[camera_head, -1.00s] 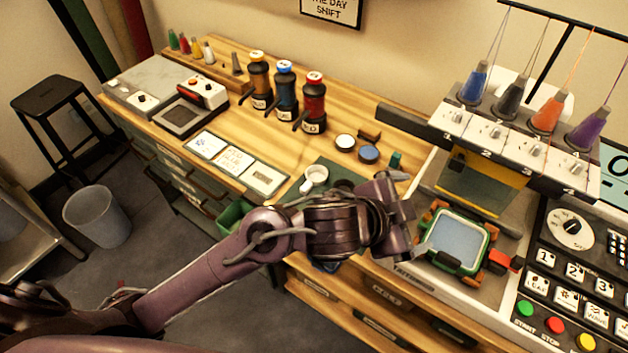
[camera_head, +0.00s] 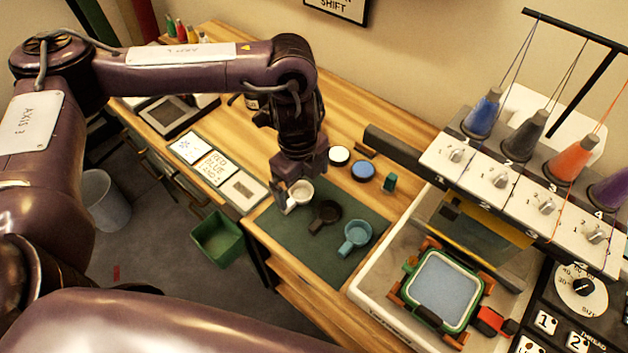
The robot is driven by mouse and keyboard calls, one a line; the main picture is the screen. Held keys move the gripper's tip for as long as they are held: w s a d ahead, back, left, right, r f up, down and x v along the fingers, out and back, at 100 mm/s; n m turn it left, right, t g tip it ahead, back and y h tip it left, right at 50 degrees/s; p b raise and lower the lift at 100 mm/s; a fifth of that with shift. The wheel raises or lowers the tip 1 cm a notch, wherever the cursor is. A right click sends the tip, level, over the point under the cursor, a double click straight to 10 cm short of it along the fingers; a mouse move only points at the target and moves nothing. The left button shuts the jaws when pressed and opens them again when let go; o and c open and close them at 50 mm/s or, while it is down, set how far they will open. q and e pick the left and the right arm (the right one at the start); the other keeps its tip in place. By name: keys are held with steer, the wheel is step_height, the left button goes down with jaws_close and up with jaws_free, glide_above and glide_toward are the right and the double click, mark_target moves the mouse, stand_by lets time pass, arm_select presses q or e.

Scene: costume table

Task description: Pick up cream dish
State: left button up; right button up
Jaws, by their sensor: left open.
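The cream dish (camera_head: 302,189) is a small round cup with a short handle on the dark green mat (camera_head: 285,236). My left gripper (camera_head: 291,192) points down at it from behind and left, with the jaws open. Its fingers overlap the dish's left side and handle in the picture; I cannot tell whether they touch it. A dark brown dish (camera_head: 325,214) and a teal dish (camera_head: 356,236) lie on the mat to the right, handles toward the lower left. My right gripper is not in view.
The embroidery machine (camera_head: 500,190) with a hoop (camera_head: 443,288) blocks the right. Cards (camera_head: 216,166) lie left; a green bin (camera_head: 218,238) is below the table edge.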

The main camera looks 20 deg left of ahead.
mark_target(296, 194)
arm_select(q)
steer(key=a+f, duration=0.1)
steer(key=a+f+p, duration=0.1)
steer(key=f, duration=0.1)
steer(key=shift+w+a, duration=0.1)
step_height(296, 194, down, 4)
steer(key=shift+w+r, duration=0.1)
steer(key=shift+r, duration=0.15)
steer(key=shift+f, duration=0.15)
steer(key=c, duration=0.9)
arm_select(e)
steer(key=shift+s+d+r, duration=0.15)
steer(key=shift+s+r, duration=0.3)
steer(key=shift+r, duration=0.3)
